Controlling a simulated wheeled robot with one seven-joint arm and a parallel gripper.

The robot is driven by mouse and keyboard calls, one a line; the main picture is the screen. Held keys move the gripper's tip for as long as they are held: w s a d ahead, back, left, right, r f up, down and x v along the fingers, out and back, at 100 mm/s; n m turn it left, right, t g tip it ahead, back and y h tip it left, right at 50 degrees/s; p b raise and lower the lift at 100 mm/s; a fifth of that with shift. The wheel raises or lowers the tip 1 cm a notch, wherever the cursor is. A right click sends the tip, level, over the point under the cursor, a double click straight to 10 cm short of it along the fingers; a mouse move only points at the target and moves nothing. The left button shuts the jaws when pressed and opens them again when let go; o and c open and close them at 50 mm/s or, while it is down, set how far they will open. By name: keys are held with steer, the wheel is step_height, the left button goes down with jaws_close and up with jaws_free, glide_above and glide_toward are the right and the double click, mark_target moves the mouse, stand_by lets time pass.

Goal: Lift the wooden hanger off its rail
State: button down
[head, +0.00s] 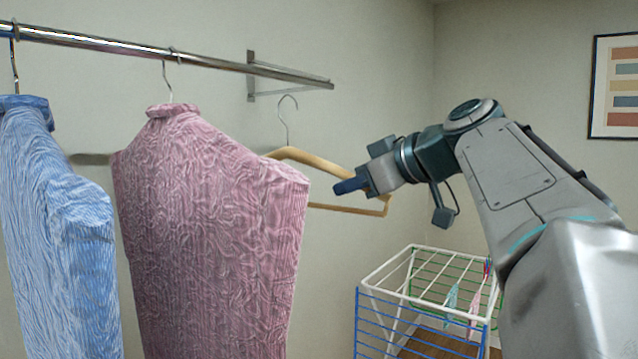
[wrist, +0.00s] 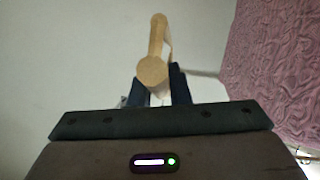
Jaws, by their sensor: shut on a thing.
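The wooden hanger (head: 315,160) hangs in the air to the right of the pink shirt, which hides its left part. Its metal hook (head: 288,118) shows below the metal rail (head: 215,63), with a visible gap between them. My gripper (head: 348,186) is shut on the right arm of the hanger. In the wrist view, the rounded end of the hanger (wrist: 153,72) sits between the two dark fingers of my gripper (wrist: 160,90).
A pink shirt (head: 205,220) and a blue shirt (head: 55,210) hang on the rail at left. A wall bracket (head: 251,75) holds the rail near its right end. A drying rack (head: 385,268) stands below right. A framed picture (head: 620,88) is on the wall.

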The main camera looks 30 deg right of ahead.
steer(key=shift+s+d, duration=0.3)
steer(key=shift+s, duration=0.55)
steer(key=shift+s+d, duration=0.3)
steer(key=shift+s, duration=0.5)
steer(key=shift+s+d, duration=0.3)
steer(key=shift+s, duration=0.55)
steer(key=shift+w, duration=0.15)
steer(key=shift+w+a, duration=0.3)
steer(key=shift+w, duration=0.5)
steer(key=shift+w+a, duration=0.3)
steer(key=shift+w, duration=0.5)
steer(key=shift+w+a, duration=0.3)
steer(key=shift+w, duration=0.5)
steer(key=shift+s, duration=0.1)
